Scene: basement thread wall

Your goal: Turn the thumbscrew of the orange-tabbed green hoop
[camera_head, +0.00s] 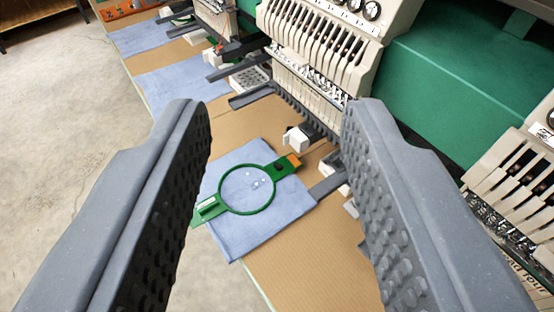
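The green hoop (221,193) lies on a folded blue cloth (240,235) on the brown table, seen between my fingers. It is a round ring with a flat green arm on each side. An orange tab (293,160) sits at the end of its upper right arm. The lower left arm (208,209) has a pale mark on it. I cannot clearly make out the thumbscrew. My gripper (265,115) is open and empty, its two grey studded fingers wide apart. The hoop appears beyond the fingertips, not touching them.
Embroidery machine heads (330,40) stand along the table's right side, with a green housing (465,75). Grey hoop arms (250,95) jut over the table. More blue cloths (180,82) lie farther back. Concrete floor (60,150) is open at left.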

